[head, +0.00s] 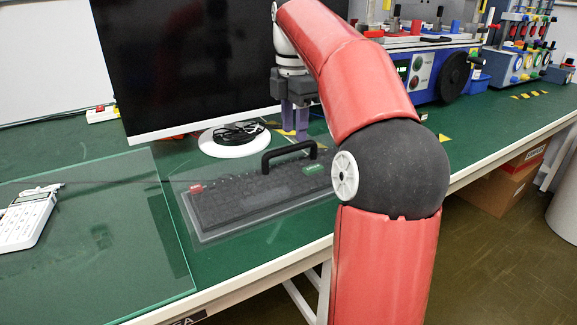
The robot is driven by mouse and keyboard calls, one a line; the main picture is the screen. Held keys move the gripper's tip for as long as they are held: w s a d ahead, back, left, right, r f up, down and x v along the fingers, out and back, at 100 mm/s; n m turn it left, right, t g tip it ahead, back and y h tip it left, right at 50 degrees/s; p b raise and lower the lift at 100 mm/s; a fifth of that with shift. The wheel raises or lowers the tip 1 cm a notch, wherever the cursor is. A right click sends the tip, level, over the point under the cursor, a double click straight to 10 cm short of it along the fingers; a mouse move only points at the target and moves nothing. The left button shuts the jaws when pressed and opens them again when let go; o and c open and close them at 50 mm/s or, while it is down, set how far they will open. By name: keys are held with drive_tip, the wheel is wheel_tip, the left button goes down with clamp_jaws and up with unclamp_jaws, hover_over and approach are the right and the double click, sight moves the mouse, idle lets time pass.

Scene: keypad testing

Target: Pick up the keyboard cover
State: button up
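The keyboard cover (213,238) is a clear sheet with a black arched handle (289,151) on top. It lies over a dark keyboard (250,195) on the green table, in front of the monitor. My gripper (295,134) points down just behind and above the right end of the handle. Its two purple-grey fingers look a little apart, with no object seen between them. Contact with the handle cannot be made out. My red arm hides the right end of the cover.
A monitor (190,60) on a white round base (236,141) stands close behind. A glass sheet (100,230) and a white calculator-like device (28,218) are at left. Test equipment (430,70) stands at back right. The table's front edge (270,262) is near the cover.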

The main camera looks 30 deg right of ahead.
sight(291, 148)
drive_tip(key=f, duration=0.2)
drive_tip(key=a+f+b, duration=0.1)
drive_tip(key=f, duration=0.1)
drive_tip(key=shift+s+f, duration=0.1)
drive_tip(key=shift+f, duration=0.7)
drive_tip(key=shift+d, duration=0.1)
clamp_jaws()
